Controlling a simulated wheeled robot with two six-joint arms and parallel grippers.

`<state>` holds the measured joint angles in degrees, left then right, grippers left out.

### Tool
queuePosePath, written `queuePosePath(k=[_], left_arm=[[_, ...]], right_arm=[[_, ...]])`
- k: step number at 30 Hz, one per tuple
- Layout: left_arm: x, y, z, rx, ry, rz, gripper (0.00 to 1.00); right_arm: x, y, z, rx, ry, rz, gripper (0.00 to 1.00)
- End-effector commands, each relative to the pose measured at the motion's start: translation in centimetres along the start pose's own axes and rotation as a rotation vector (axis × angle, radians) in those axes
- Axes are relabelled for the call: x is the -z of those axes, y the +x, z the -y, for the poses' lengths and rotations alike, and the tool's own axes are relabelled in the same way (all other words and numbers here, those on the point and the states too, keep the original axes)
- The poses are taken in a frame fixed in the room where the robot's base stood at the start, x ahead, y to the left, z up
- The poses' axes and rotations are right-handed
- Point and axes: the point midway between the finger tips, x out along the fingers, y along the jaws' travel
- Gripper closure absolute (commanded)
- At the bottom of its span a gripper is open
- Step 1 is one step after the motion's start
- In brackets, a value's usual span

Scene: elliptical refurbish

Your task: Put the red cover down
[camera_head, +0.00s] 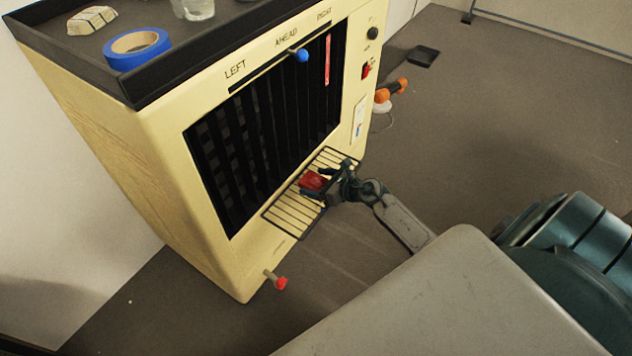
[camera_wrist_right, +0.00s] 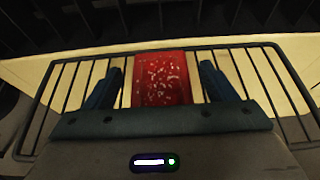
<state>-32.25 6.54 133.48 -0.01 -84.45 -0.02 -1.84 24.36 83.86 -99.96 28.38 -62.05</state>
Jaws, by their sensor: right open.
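The red cover (camera_head: 313,181) is a small, scuffed red piece at the slatted rack on the front of the cream cabinet. In the right wrist view the red cover (camera_wrist_right: 162,80) lies flat on or just over the wire rack (camera_wrist_right: 268,85). My right gripper (camera_head: 325,178) is at the rack beside the cover. In the wrist view its two fingers (camera_wrist_right: 160,82) stand apart on either side of the cover, with gaps between them and it. The cover's near edge is hidden by the gripper body. My left gripper is not in view.
The cream cabinet (camera_head: 150,150) has a dark slatted grille (camera_head: 265,130) behind the rack. A blue tape roll (camera_head: 137,48) lies on its top tray. The floor to the right is mostly clear.

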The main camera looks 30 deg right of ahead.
Motion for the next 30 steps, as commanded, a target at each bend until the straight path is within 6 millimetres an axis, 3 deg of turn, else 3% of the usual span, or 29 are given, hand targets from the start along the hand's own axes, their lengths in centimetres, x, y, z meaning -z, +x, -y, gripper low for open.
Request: queuePosePath(k=[12,22,26,30], left_arm=[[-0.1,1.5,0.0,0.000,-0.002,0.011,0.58],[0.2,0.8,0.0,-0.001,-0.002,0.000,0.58],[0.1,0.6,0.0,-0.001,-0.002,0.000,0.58],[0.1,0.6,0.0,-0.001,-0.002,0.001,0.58]], right_arm=[[0.2,-8.6,0.0,-0.001,-0.005,-0.006,0.22],[-0.1,-11.4,-0.2,0.006,0.022,0.011,0.22],[-2.1,-11.5,-1.0,0.065,0.223,0.129,0.22],[-4.8,-12.9,-1.3,0.210,0.716,0.363,0.22]])
